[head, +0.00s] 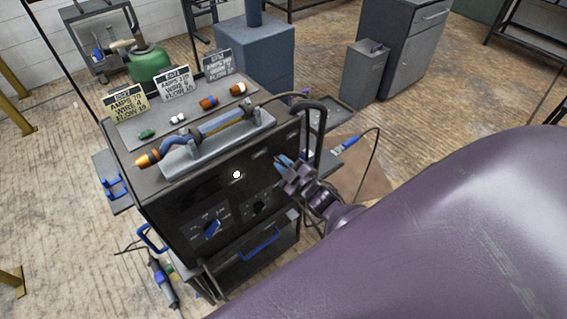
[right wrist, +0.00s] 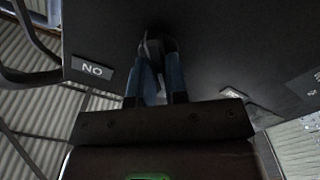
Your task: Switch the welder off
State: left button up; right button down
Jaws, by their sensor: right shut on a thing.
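The welder (head: 185,205) is a dark box on a cart, with a blue knob (head: 212,229), a black knob (head: 259,207) and a small bright white spot (head: 236,174) on its front. My right gripper (head: 280,160) is at the right part of that front. In the right wrist view, its blue fingers (right wrist: 154,45) are closed together at the dark panel (right wrist: 225,45), on a small part that they mostly hide. I cannot tell which way that part is set. A label reading "NO" (right wrist: 93,70) is beside the fingers. My left gripper is not in view.
A torch (head: 205,135) lies in a grey holder on the welder's top, with several small coloured parts and three setting cards (head: 174,84) behind. A black looped bar (head: 318,125) stands close to my right gripper. A grinder-like tool (head: 162,282) hangs at lower left.

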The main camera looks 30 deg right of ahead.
jog(key=c, duration=1.1)
grip_release()
jog(key=s, duration=1)
jog(key=shift+s+d+b, duration=0.35)
jog(key=shift+s+d, duration=0.05)
